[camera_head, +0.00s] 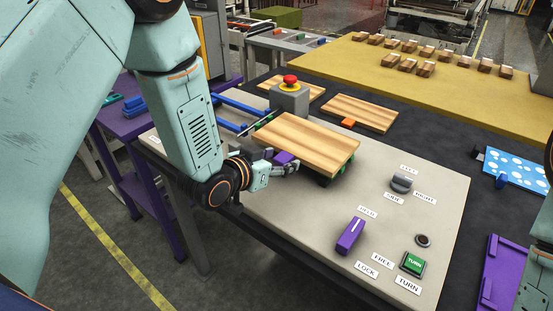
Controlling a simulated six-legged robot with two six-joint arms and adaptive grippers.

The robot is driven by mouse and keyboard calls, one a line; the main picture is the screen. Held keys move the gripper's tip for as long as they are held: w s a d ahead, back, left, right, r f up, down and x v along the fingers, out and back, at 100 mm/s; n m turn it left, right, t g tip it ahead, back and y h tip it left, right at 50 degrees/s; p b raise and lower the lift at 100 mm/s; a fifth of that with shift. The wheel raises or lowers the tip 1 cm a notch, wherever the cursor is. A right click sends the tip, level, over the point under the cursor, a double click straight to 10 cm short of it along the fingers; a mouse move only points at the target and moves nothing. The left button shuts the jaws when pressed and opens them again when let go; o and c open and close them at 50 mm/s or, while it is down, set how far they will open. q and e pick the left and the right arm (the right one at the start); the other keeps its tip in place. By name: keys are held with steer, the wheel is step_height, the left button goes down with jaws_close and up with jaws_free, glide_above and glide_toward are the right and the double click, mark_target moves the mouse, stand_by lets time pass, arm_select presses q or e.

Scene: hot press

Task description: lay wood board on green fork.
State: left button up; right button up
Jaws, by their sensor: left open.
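A light wood board (305,143) lies flat, slightly tilted in the picture, over the green fork (264,122). Only small dark-green parts of the fork show at the board's left corner and under its near right end; the rest is hidden. I cannot tell whether the board touches the fork all along. My left gripper (287,169) is open at the board's near left edge, close to a small purple block (284,158). It appears to hold nothing. My right gripper is not in view; part of my right arm shows at the right edge.
Blue bars (240,104) and a red emergency button (290,79) stand behind the board. Another wood board (359,113) lies further back.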

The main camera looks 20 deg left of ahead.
arm_select(q)
steer(key=shift+s+a+r, duration=0.1)
steer(key=shift+s+a, duration=0.05)
steer(key=shift+s, duration=0.05)
steer(key=v, duration=1.1)
steer(key=shift+s+r, duration=0.15)
steer(key=shift+s, duration=0.1)
steer(key=s+a+f+n+g+y+b, duration=0.1)
steer(key=s+f+n+g+y, duration=0.25)
steer(key=f, duration=0.55)
steer(key=s+a+f+n+g+b, duration=0.15)
steer(key=s+f+g, duration=0.25)
steer(key=s+f, duration=0.4)
steer(key=s+f+g+y+b, duration=0.1)
steer(key=s+f+g, duration=0.4)
steer(key=s+f, duration=0.8)
steer(key=s+b, duration=0.1)
steer(key=s, duration=0.2)
steer(key=shift+s+m, duration=0.2)
steer(key=shift+m, duration=0.1)
